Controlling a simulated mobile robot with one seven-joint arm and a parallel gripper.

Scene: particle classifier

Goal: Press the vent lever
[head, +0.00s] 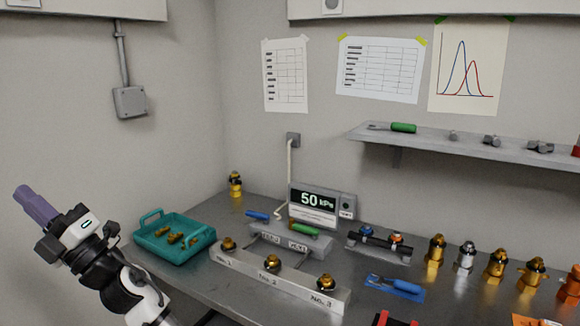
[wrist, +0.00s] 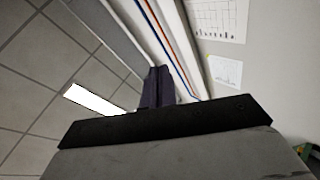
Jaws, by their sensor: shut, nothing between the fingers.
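In the head view, a grey valve block (head: 262,242) stands on the bench below the pressure display (head: 313,199), which reads 50 kPa. It has a blue-handled lever (head: 257,215) on the left and a green-handled lever (head: 304,230) on the right. The small label under the green lever appears to read VENT. My gripper (head: 23,191) is at the far left, raised and pointing up, well away from the block. Its purple fingers are together and empty. They also show in the wrist view (wrist: 157,75), pointing toward the ceiling; no lever is visible there.
A teal tray (head: 153,217) with brass pieces lies left of the block. A long rail (head: 247,273) with several numbered brass fittings stands in front of it. Right of it are a dark rack (head: 378,248), a blue tool (head: 396,287) and several brass fittings. A shelf (head: 470,141) hangs above.

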